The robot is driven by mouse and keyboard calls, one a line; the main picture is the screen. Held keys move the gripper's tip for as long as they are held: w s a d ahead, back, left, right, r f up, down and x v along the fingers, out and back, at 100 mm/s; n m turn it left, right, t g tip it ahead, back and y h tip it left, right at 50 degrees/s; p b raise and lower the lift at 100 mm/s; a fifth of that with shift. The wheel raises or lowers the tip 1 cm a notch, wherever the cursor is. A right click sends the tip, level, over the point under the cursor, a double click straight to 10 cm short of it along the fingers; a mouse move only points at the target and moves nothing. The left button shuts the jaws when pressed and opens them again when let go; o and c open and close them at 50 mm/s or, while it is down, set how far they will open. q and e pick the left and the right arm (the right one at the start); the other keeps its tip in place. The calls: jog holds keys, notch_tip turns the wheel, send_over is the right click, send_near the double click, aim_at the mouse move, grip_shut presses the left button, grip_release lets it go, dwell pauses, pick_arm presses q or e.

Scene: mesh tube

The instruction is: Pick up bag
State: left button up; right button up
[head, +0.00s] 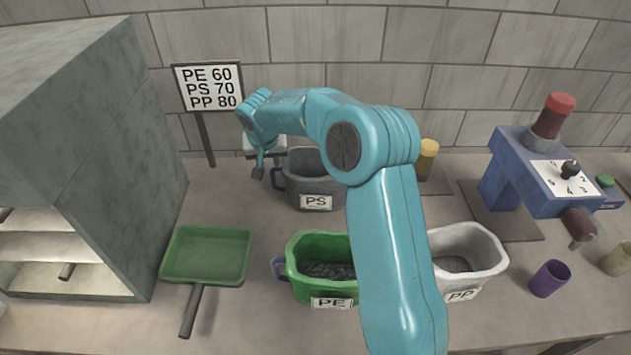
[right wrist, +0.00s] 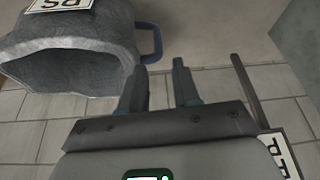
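A grey bag labelled PS (head: 308,190) stands upright at the back middle of the counter, with a blue handle (head: 279,178) on its left side. It also fills the upper left of the right wrist view (right wrist: 75,55), its handle (right wrist: 152,42) at its right edge. My right gripper (head: 266,170) is just left of this handle in the head view. In the wrist view its two fingers (right wrist: 159,80) are spread apart with nothing between them. A green bag labelled PE (head: 318,248) and a white bag labelled PP (head: 476,250) stand nearer. My left gripper is not in view.
A sign (head: 208,88) stands behind, left of my gripper. A green scoop (head: 207,256) lies front left beside a grey cabinet (head: 80,140). A blue machine (head: 530,180) and purple cup (head: 549,279) are at right. My right arm hides the middle.

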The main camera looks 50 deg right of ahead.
aim_at(272, 172)
jog(key=shift+x, duration=1.25)
jog(key=shift+d+f+p, duration=0.1)
jog(key=shift+f+p, duration=0.25)
jog(key=shift+p, duration=0.2)
jog(key=x, duration=0.2)
jog(key=p+x, duration=0.1)
jog(key=x, duration=0.1)
jog(key=shift+w+d+f, duration=0.1)
jog(key=shift+w+d, duration=0.05)
jog(key=shift+d, duration=0.25)
jog(key=shift+f, duration=0.1)
jog(key=shift+a+r, duration=0.2)
jog(key=shift+a, duration=0.05)
jog(key=shift+d+f, duration=0.1)
grip_shut()
